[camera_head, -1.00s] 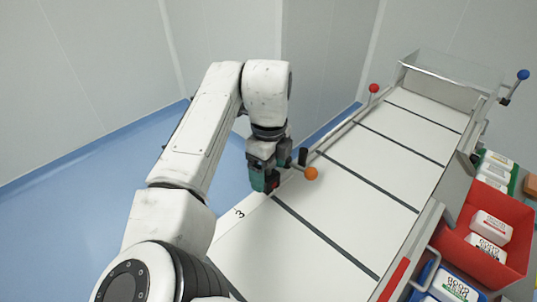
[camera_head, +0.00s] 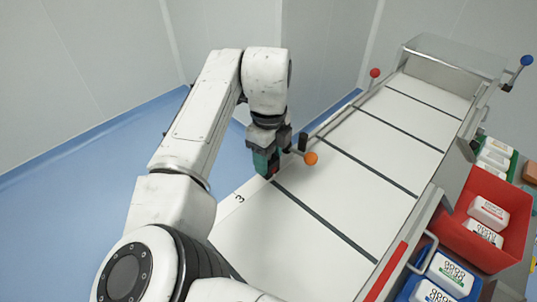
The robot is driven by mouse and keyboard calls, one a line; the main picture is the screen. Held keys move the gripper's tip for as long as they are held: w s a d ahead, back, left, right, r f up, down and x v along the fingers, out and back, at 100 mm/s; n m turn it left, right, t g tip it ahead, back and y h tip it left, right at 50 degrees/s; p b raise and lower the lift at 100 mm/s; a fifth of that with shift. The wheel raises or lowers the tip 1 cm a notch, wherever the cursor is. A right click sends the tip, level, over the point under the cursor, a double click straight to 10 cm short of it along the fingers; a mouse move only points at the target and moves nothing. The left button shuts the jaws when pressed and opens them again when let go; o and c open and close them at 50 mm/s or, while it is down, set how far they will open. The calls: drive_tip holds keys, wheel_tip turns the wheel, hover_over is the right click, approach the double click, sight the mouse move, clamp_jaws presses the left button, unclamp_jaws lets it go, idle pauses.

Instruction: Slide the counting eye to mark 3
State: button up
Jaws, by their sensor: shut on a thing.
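My gripper (camera_head: 268,165), with dark and teal fingers, points down at the left rail of the long pale web table (camera_head: 340,190). It is shut on what appears to be the counting eye (camera_head: 275,172), a small part with a red spot. The fingers hide most of it. The printed mark 3 (camera_head: 239,198) lies on the rail edge, below and left of the fingers. Other marks are not visible.
An orange ball knob (camera_head: 311,158) on a short rod is close to the right of my gripper. A red ball (camera_head: 375,73) and a blue ball (camera_head: 526,60) top levers at the far end. A red crate (camera_head: 478,240) holds white packs at the right. Blue floor lies left.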

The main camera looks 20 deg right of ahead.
drive_tip(key=c, duration=0.4)
drive_tip(key=shift+o, duration=0.2)
drive_tip(key=shift+s+a+p, duration=0.2)
drive_tip(key=shift+s+a, duration=0.4)
drive_tip(key=shift+a, duration=0.9)
drive_tip(key=shift+s+a+p, duration=0.2)
drive_tip(key=shift+s+a, duration=0.45)
drive_tip(key=shift+a, duration=0.85)
drive_tip(key=shift+s+a+p, duration=0.2)
drive_tip(key=shift+s+a, duration=0.4)
drive_tip(key=shift+a, duration=0.9)
drive_tip(key=o, duration=1.4)
wheel_tip(320, 180, up, 11)
drive_tip(key=shift+f, duration=0.15)
